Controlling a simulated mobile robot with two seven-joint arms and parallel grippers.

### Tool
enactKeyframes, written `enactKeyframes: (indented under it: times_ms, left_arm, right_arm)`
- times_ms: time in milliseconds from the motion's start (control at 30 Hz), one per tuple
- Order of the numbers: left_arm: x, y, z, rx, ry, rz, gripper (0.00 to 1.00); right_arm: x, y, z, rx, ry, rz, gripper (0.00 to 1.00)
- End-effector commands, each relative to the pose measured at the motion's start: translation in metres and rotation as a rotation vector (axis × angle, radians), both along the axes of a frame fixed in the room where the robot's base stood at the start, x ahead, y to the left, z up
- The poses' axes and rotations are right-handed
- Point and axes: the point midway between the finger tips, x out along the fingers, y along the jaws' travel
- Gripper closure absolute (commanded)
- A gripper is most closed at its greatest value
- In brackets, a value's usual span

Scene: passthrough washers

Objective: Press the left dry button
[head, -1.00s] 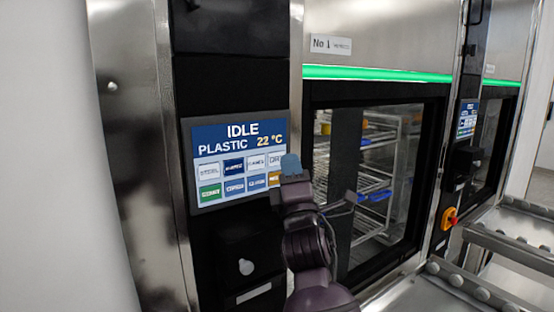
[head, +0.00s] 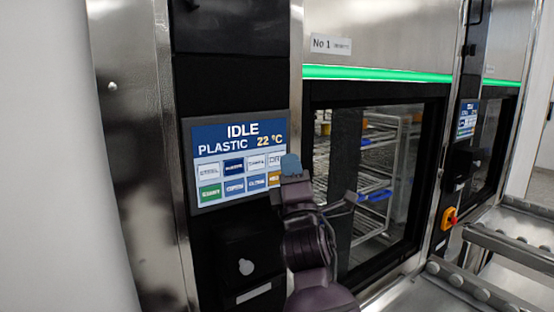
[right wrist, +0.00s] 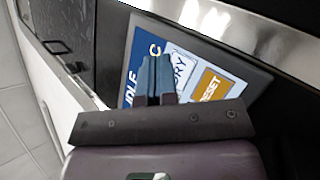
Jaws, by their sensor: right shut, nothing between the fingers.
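The left washer's touch panel (head: 240,134) reads IDLE, PLASTIC, 22 °C above two rows of buttons. The dry button (head: 274,159) is the white one at the right end of the top row; its right part is hidden behind my right gripper. In the right wrist view the white dry button (right wrist: 180,66) shows part of its lettering, just right of the fingertips. My right gripper (head: 291,164) is shut and empty, its blue-grey tips in front of the panel's right edge. It also shows in the right wrist view (right wrist: 157,76). I cannot tell whether the tips touch the panel. My left gripper is out of view.
The orange reset button (right wrist: 212,86) lies beside the dry button. The washer's glass door (head: 375,180) with racks behind stands right of the panel. A second panel (head: 467,118) and a red-and-yellow switch (head: 450,218) are farther right. A roller conveyor (head: 470,290) is at lower right.

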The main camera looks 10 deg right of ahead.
Motion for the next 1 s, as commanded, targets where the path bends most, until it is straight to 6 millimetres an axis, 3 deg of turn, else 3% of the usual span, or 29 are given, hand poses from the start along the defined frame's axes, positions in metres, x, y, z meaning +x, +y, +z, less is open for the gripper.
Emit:
enactKeyframes:
  times_ms: [1000]
  left_arm:
    - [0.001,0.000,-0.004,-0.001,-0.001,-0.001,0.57]
  right_arm:
    - [0.010,0.004,0.000,0.000,0.000,0.000,1.00]
